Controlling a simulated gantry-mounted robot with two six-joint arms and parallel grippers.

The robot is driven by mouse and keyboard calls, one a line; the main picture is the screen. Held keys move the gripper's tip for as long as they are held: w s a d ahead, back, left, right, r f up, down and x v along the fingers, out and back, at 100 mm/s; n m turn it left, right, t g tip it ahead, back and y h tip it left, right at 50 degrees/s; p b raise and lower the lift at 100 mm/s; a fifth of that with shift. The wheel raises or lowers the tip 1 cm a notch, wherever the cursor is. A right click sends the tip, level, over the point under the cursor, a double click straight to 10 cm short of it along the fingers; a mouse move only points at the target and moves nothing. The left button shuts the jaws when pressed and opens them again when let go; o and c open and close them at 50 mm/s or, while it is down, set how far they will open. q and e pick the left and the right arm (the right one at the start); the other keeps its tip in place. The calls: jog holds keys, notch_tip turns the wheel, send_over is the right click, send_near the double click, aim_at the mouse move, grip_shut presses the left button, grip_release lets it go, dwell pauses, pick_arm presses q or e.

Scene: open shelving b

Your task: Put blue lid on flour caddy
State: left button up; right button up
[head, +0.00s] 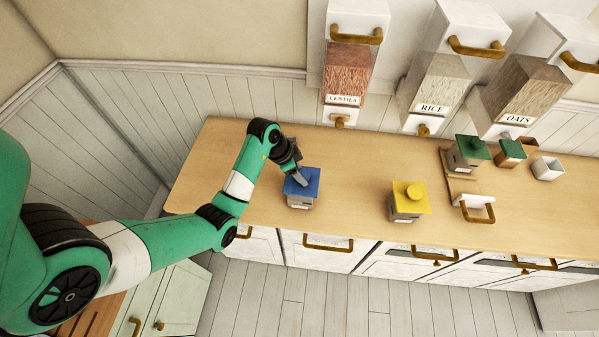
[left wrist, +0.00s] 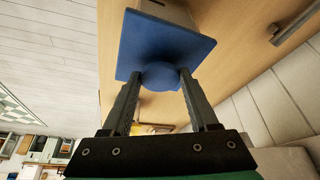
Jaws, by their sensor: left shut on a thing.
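The blue lid (head: 302,182) is a flat square with a round knob. It is at the top of a small grey caddy (head: 299,202) near the left end of the counter; its label is too small to read. My left gripper (head: 298,174) is shut on the lid's knob, and in the left wrist view the fingers (left wrist: 158,76) stand on either side of it. The lid (left wrist: 150,42) covers most of the caddy (left wrist: 168,12) there. I cannot tell whether the lid is fully seated. My right gripper is not in view.
A caddy with a yellow lid (head: 410,193) stands mid-counter. A caddy with a green lid (head: 472,148), another green-topped box (head: 512,150) and a white open box (head: 547,168) stand farther right. Dispensers (head: 348,75) hang above. The counter (head: 355,180) is clear between the blue and yellow lids.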

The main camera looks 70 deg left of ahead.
pick_arm(q)
jog(key=shift+f, duration=0.1)
dwell(0.3)
jog(key=shift+f+b, duration=0.25)
jog(key=shift+b, duration=0.15)
jog(key=shift+f, duration=0.2)
dwell(0.5)
jog(key=o, duration=1.5)
jog(key=shift+r, duration=0.1)
notch_tip(320, 180, up, 7)
jog(key=p, duration=0.7)
